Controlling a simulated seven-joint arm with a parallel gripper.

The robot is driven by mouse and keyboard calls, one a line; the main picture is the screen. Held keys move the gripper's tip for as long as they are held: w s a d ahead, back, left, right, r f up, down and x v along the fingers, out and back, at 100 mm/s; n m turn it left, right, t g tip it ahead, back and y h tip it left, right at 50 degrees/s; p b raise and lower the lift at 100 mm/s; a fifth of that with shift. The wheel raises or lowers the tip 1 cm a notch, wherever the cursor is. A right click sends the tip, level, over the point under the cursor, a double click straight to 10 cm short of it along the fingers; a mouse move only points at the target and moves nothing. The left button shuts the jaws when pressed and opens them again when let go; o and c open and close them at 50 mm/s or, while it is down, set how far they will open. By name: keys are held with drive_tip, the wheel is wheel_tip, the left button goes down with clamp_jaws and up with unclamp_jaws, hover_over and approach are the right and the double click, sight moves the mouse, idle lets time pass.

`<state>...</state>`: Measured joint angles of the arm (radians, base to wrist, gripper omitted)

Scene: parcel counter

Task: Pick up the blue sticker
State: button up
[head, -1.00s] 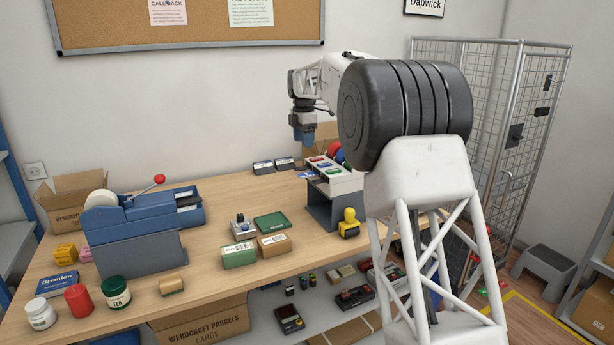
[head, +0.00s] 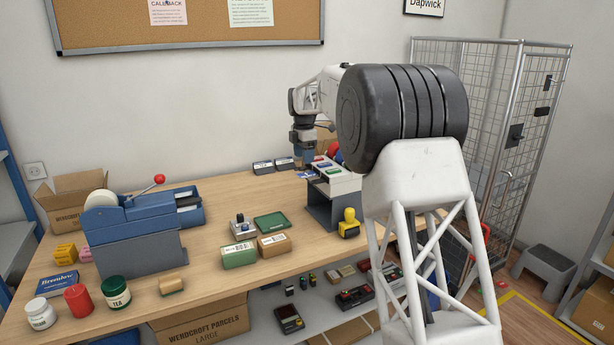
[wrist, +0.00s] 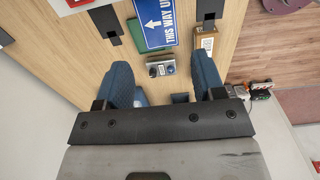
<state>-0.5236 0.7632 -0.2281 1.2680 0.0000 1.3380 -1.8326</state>
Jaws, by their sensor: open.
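The blue sticker (wrist: 156,24), printed with a white arrow and "THIS WAY UP", shows at the top of the wrist view, beyond my fingertips. In the head view a small blue patch (head: 303,175), likely the same sticker, shows at the left side of the label stand (head: 334,180). My gripper (wrist: 164,72) is open, with its two blue fingers spread and nothing held between them. In the head view my gripper (head: 302,160) points down just above the blue patch. Whether a finger touches anything cannot be told.
The stand's pale top carries coloured pieces. A yellow-handled stamp (head: 349,224) stands in front of it. A green pad (head: 272,222) and small boxes (head: 274,245) lie to the left, with a blue tape dispenser (head: 145,225) further left.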

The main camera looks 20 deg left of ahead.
sight(304, 175)
drive_tip(key=shift+f, duration=3.15)
drive_tip(key=c, duration=0.5)
drive_tip(key=shift+o, duration=0.2)
